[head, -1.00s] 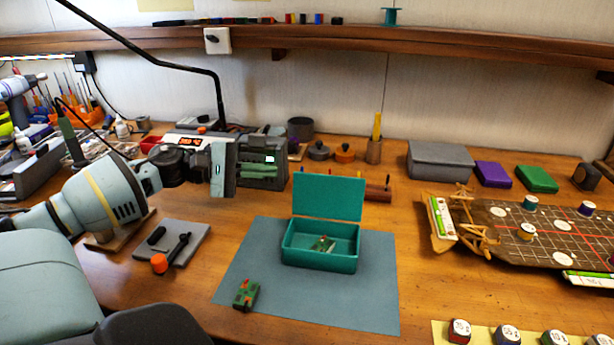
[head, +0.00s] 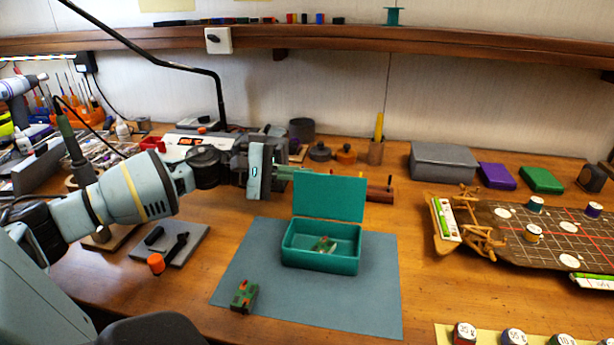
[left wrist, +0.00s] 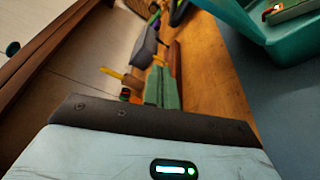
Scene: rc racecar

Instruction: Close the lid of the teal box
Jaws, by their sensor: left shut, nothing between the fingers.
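The teal box (head: 318,267) sits on a blue-grey mat (head: 365,310) in the head view. Its lid (head: 329,197) stands open, roughly upright at the back edge. In the left wrist view the shut fingers (left wrist: 163,85) show, with part of the teal box (left wrist: 285,38) at the upper right. My right gripper is not in view.
A green and red toy car (head: 244,296) lies on the mat's left front. A grey pad with tools (head: 190,248) is to the left. A pencil holder (head: 376,152) and dark pots (head: 320,152) stand behind the lid. A track board (head: 530,235) is at right.

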